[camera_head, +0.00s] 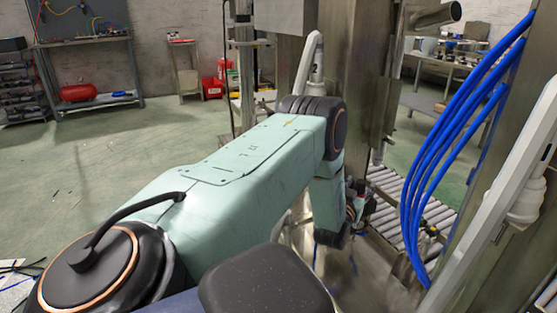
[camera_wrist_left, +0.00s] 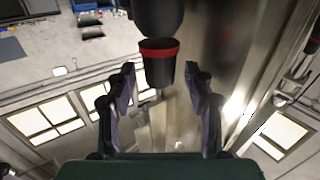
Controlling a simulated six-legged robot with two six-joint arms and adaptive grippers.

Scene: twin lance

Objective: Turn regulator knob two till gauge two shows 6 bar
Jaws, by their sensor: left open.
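In the left wrist view, a black round knob-like part (camera_wrist_left: 158,68) with a red band hangs from a larger dark body at the top centre. No number shows on it, so I cannot tell if it is regulator knob two. My left gripper (camera_wrist_left: 160,75) is open, with one finger on each side of this part. Gaps show on both sides, and nothing is gripped. In the head view, my left arm reaches to the steel frame, and its wrist hides most of the gripper and the knob. No gauge face can be read in either view. My right gripper is not in view.
Blue hoses (camera_head: 450,140) hang in a bundle at the right of the head view. A roller conveyor (camera_head: 405,200) runs behind them. Steel columns (camera_head: 345,70) stand close to my left wrist. A workbench (camera_head: 90,100) is far left, with open green floor before it.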

